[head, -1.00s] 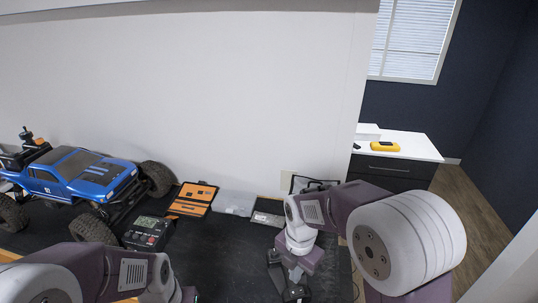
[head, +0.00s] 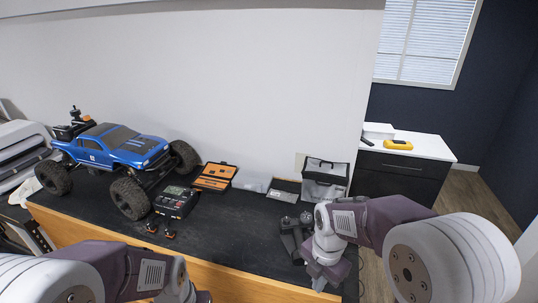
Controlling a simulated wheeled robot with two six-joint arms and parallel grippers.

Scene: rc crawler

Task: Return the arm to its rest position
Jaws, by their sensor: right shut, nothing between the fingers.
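My right arm comes in from the right in the head view. Its gripper (head: 320,280) is shut and empty, low over the front right part of the black mat (head: 235,237). A dark two-part object (head: 292,236), perhaps a controller, lies on the mat just left of and behind this gripper, partly hidden by my wrist. My left arm comes in at the bottom left. Its gripper (head: 198,294) is at the bottom edge, mostly cut off, and its jaws cannot be made out.
A blue RC crawler (head: 125,150) stands at the left of the bench. In front are a charger (head: 175,202) and orange-black connectors (head: 161,228). An open orange tool case (head: 214,177) and a grey-black bag (head: 325,180) are along the wall. The mat's middle is clear.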

